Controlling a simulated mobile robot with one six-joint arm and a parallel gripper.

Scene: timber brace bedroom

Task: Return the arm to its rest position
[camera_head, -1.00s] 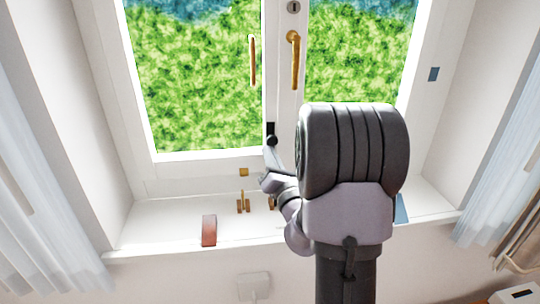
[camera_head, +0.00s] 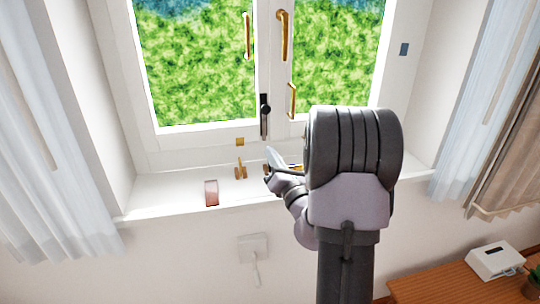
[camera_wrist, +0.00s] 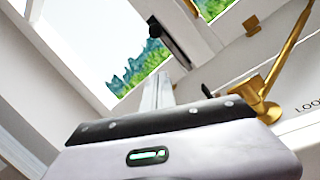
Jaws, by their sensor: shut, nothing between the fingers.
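My arm rises in front of the window in the head view, its dark, ribbed joint and pale grey links covering part of the sill. My gripper (camera_head: 268,167) is at the arm's left side, just above the window sill (camera_head: 160,191). It is shut and empty. In the wrist view my gripper (camera_wrist: 158,92) points up toward the window frame, its fingers together. A dark bolt with a black knob (camera_head: 264,110) is on the frame above the gripper, apart from it; the knob also shows in the wrist view (camera_wrist: 155,29).
Brass handles (camera_head: 284,36) are on the window. Small brass fittings (camera_head: 240,170) and a reddish block (camera_head: 211,193) are on the sill. A wall plate (camera_head: 253,248) is below. Curtains (camera_head: 40,150) flank the window. A wooden table (camera_head: 440,285) with a white box (camera_head: 495,261) is lower right.

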